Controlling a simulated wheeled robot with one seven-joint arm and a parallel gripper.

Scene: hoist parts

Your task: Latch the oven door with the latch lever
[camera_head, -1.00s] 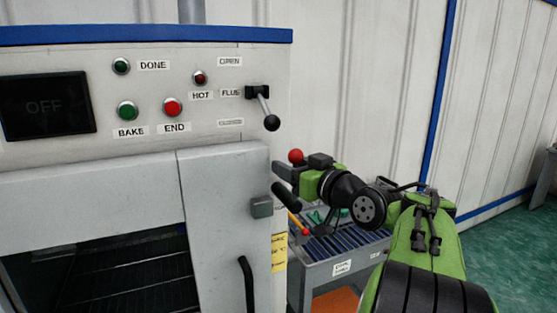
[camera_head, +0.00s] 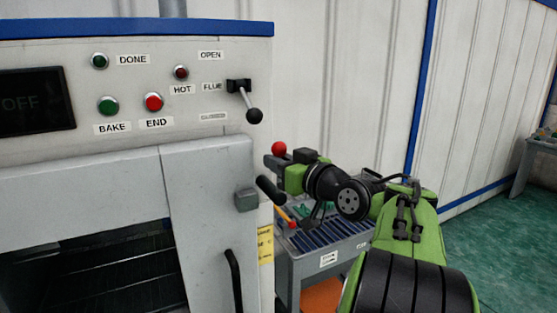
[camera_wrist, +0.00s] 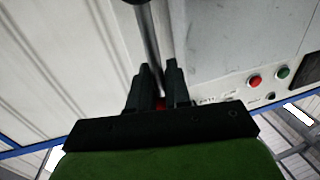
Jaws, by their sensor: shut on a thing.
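A lever with a red ball knob (camera_head: 279,148) stands at the right side of the oven; I take it for the latch lever. In the wrist view its grey rod (camera_wrist: 148,40) runs between my fingers, with a bit of red at their base. My gripper (camera_head: 274,163) is shut on this lever near the knob; its fingers also show in the wrist view (camera_wrist: 157,85). The lever's lower part is hidden in the head view. The pale oven door (camera_head: 205,205) has a black handle (camera_head: 234,275) and a grey block (camera_head: 246,200) at its right edge.
The flue lever with a black knob (camera_head: 254,115) juts from the panel just above my gripper. A black rounded bar (camera_head: 270,188) sticks out below it. A grey roller cart (camera_head: 335,255) stands below my arm. Green floor (camera_head: 500,245) is free at the right.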

